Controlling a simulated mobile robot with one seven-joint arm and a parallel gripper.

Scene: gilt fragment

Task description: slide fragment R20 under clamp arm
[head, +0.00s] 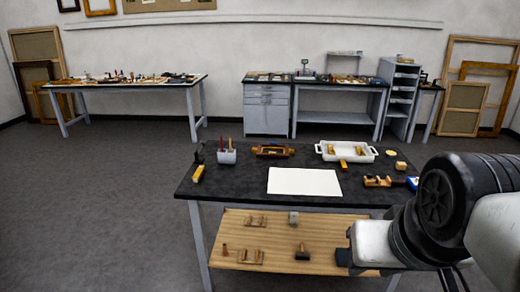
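Several gilt or wooden pieces lie on the dark worktable (235,185) in the head view, but no label is readable, so I cannot tell which is fragment R20. One golden piece (197,174) lies at the left end. A white tray (327,156) at the back right holds golden pieces. A small wooden device (376,181) at the right, possibly the clamp, lies beside a blue item (412,183). No clamp arm can be made out. My arm fills the lower right; a small black block (343,257) at its end may belong to my gripper. No fingers are distinguishable.
A white sheet (304,181) covers the table's middle. A tool holder (226,156) and a brown tray-like object (272,151) stand behind it. The wooden lower shelf (275,228) carries several small items. Open floor (100,200) lies to the left; benches (125,84) line the wall.

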